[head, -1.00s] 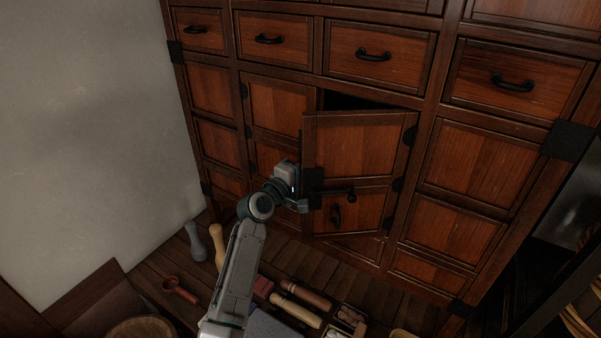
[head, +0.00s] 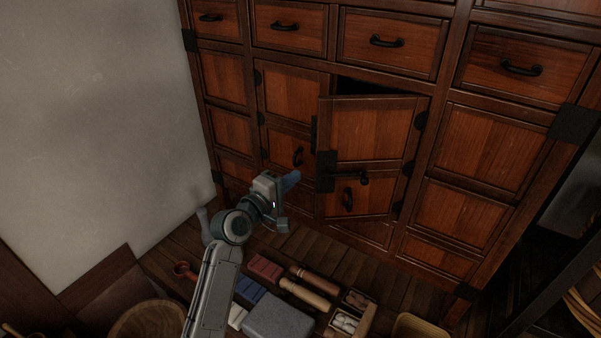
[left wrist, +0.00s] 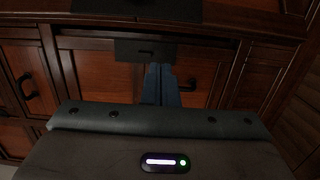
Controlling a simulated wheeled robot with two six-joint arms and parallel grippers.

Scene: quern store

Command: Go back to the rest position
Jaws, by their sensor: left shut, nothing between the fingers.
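My left gripper (head: 291,180) is shut and empty. In the head view it is in front of the lower part of the wooden cabinet (head: 475,160), to the left of the half-open door (head: 372,130) and apart from it. In the left wrist view the blue fingers (left wrist: 160,85) are together and point towards the cabinet front. My right gripper is in neither view.
On the floor below lie a grey stone block (head: 278,320), a pale wooden roller (head: 305,294), a red block (head: 265,268) and a small box of pale pieces (head: 345,323). A round wooden tub (head: 148,320) stands at lower left. A dark rack (head: 550,290) is at right.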

